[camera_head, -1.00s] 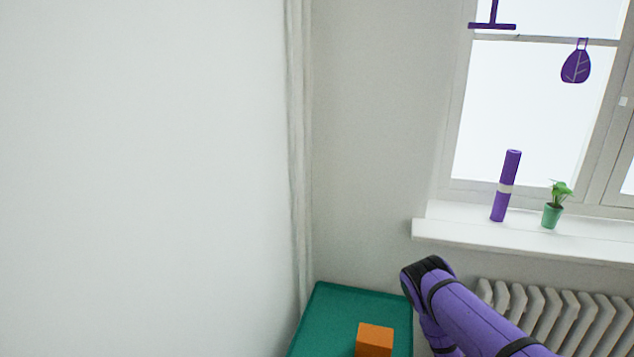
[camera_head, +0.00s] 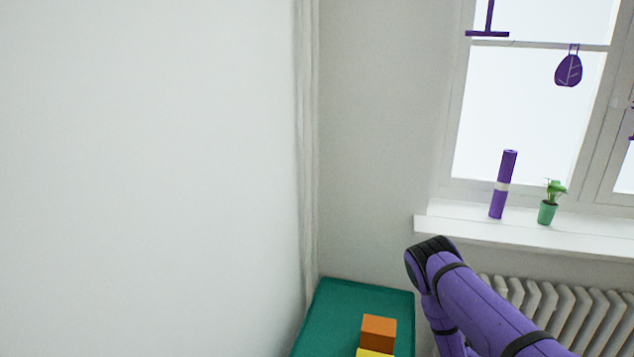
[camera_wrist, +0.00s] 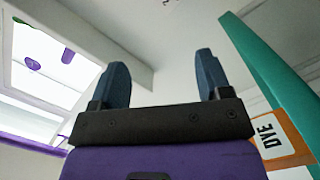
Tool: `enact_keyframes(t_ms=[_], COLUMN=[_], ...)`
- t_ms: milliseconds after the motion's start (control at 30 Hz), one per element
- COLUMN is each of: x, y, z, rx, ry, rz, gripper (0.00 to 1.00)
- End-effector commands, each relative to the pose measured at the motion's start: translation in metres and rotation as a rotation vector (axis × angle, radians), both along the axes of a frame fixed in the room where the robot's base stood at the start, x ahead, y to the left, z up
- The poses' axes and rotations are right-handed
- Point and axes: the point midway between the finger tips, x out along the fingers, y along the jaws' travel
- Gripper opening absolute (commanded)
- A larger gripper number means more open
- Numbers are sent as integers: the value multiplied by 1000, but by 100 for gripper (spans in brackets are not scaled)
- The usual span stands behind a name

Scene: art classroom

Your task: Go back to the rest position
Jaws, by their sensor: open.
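My gripper (camera_wrist: 160,82) shows in the wrist view with its two dark blue fingers apart and nothing between them. In the head view my purple arm comes in from the lower right, beside the teal table, and the gripper is not visible there. An orange block (camera_head: 378,331) sits on the teal table (camera_head: 338,308), with a yellow block (camera_head: 374,353) just in front of it, cut off by the lower edge. In the wrist view an orange item marked DYE (camera_wrist: 279,137) shows beside a teal edge (camera_wrist: 268,75), to the right of the gripper and apart from it.
A white radiator (camera_head: 560,310) stands behind my arm, below the windowsill (camera_head: 500,227). On the sill are a purple roll (camera_head: 504,184) and a green potted plant (camera_head: 548,207). A white wall (camera_head: 150,180) fills the left side. The table's far left part is clear.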

Motion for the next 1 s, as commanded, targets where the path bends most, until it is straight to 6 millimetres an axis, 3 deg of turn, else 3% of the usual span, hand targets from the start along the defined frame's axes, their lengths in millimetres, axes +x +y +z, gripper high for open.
enact_keyframes(t_ms=[267, 600, 800, 1000], x=[39, 85, 95, 93], y=[4, 19, 32, 47], z=[52, 155, 220, 285], rx=[121, 362, 498, 624], ry=[26, 95, 141, 194], rz=[-56, -131, -152, -162], gripper=[71, 71, 71, 71])
